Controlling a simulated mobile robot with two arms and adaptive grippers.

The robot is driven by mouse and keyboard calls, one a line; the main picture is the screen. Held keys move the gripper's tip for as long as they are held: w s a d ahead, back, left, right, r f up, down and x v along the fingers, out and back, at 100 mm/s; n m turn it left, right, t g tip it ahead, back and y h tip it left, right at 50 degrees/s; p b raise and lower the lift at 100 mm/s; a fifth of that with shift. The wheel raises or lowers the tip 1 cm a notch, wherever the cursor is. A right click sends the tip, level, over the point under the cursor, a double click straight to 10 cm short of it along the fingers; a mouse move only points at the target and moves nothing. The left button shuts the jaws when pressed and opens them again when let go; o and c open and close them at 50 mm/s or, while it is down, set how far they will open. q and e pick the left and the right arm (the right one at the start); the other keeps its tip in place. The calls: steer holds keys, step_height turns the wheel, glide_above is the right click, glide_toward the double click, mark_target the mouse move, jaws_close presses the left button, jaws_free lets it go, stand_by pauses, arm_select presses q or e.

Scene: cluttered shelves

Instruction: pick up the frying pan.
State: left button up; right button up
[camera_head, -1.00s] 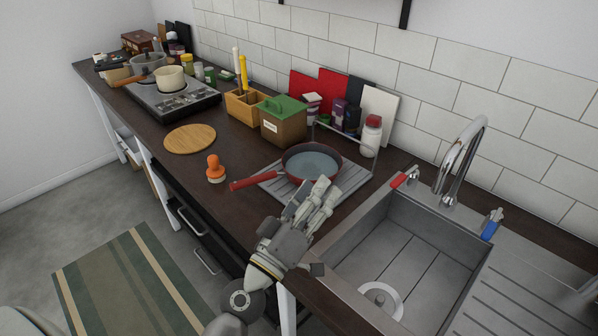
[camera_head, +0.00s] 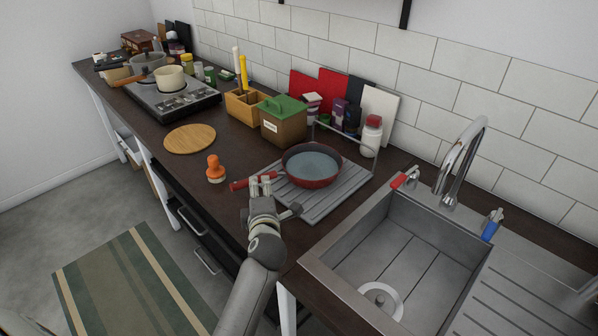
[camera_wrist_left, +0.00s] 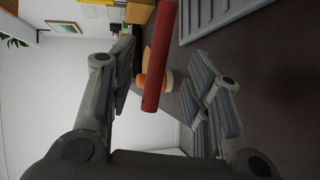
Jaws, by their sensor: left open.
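The frying pan (camera_head: 311,164) has a red body and a grey inside. It sits upright on the grey drying rack beside the sink, with its red handle (camera_head: 239,184) pointing left over the counter. My left gripper (camera_head: 261,183) is at the handle, in front of the pan. In the left wrist view the red handle (camera_wrist_left: 159,60) runs between the two spread fingers of my open left gripper (camera_wrist_left: 163,80), with clear gaps on both sides. My right gripper is not in view.
The drying rack (camera_head: 335,203) lies left of the steel sink (camera_head: 320,262). An orange-handled brush (camera_head: 215,170) stands just left of the handle. A round wooden board (camera_head: 190,139) and a green-lidded box (camera_head: 284,122) are farther back. Bare counter lies around the brush.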

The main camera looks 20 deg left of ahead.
mark_target(259, 180)
arm_select(q)
steer(key=shift+x, duration=2.85)
steer(key=shift+s, duration=0.1)
steer(key=shift+c, duration=0.4)
steer(key=shift+f, duration=0.1)
jaws_close()
steer(key=shift+r, duration=0.2)
